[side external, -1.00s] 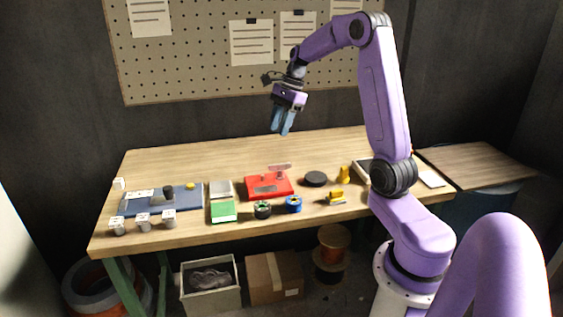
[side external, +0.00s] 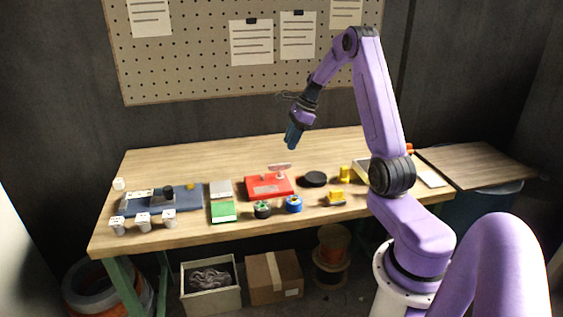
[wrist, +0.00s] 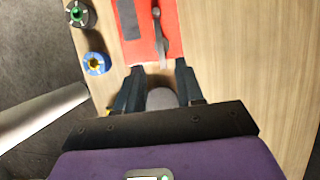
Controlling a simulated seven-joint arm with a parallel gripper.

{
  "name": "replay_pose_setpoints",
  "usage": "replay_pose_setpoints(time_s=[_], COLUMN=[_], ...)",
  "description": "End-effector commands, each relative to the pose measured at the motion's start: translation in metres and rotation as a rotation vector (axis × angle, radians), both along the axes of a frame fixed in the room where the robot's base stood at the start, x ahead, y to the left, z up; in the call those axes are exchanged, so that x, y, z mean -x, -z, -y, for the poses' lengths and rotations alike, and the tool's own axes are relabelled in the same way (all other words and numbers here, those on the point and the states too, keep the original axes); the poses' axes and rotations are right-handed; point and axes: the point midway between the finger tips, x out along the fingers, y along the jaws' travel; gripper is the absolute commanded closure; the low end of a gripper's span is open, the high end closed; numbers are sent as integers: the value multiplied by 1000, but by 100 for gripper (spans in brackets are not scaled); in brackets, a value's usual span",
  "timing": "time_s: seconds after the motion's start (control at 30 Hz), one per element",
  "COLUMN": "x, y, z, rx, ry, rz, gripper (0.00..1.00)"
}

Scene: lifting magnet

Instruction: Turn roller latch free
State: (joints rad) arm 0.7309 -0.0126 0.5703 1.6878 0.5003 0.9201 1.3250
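The red lifting magnet (side external: 269,187) sits on the table, with a lever-like part (side external: 280,168) at its top right. In the wrist view, the red body (wrist: 137,52) lies ahead of my fingers. A grey lever (wrist: 158,35) with a rounded end runs along its right part. I cannot tell which small part is the roller latch. My gripper (side external: 291,137) hangs well above the table, above and behind the magnet in the side view. In the wrist view, my gripper (wrist: 160,69) has its fingers apart, with nothing held; the lever's near end shows just beyond the fingertips.
A black disc (side external: 315,179) and yellow parts (side external: 336,197) lie right of the magnet. A green-centred roll (side external: 262,210) and a blue roll (side external: 294,204) stand in front. The table's back is clear.

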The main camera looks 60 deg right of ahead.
Motion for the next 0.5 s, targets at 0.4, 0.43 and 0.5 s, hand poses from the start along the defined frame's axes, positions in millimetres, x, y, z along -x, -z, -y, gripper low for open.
replay_pose_setpoints(time_s=[0.4, 0.43, 0.5], x=[-19, -20, -22], y=[66, 69, 74], z=[-20, -21, -22], rx=[-2, -1, 0], ry=[-2, -2, -2], rz=[-2, -1, 0], gripper=[63, 63, 63])
